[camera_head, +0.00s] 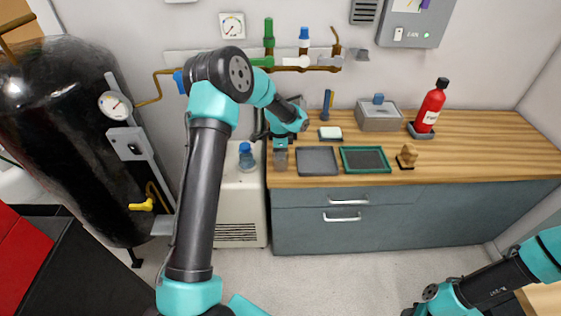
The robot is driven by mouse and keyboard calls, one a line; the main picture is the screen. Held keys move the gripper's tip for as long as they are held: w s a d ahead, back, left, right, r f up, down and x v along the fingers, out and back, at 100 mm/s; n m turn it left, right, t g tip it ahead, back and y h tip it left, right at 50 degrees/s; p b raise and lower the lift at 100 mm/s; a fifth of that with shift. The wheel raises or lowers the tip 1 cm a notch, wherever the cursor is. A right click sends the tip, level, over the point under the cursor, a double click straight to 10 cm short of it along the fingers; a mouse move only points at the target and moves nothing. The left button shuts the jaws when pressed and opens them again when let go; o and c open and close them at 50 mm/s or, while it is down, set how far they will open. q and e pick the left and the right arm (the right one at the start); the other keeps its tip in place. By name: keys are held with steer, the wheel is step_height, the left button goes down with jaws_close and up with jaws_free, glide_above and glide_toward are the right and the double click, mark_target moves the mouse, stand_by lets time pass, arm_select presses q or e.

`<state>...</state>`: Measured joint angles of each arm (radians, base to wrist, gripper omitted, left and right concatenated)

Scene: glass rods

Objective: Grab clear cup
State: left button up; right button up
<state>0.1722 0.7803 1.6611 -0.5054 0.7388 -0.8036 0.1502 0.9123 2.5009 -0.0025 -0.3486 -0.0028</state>
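A small clear, greyish cup (281,164) stands at the left end of the wooden counter, close to its front edge. My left arm reaches over to it, and my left gripper (280,147) points down right at the top of the cup. The gripper is small in this view and partly overlaps the cup, so I cannot tell if its fingers are open, shut or touching the cup. My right arm shows at the bottom right, far from the counter. Its gripper is cut off by the lower edge of the picture.
A grey tray (318,174) and a green-rimmed tray (343,167) lie just right of the cup. A blue-capped bottle (246,161) stands left on a white cabinet. A grey box (379,121), a brown object (407,154) and a red extinguisher (430,106) are further right.

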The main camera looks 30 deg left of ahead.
arm_select(q)
steer(key=shift+f, duration=0.45)
jaws_close()
stand_by(0.3)
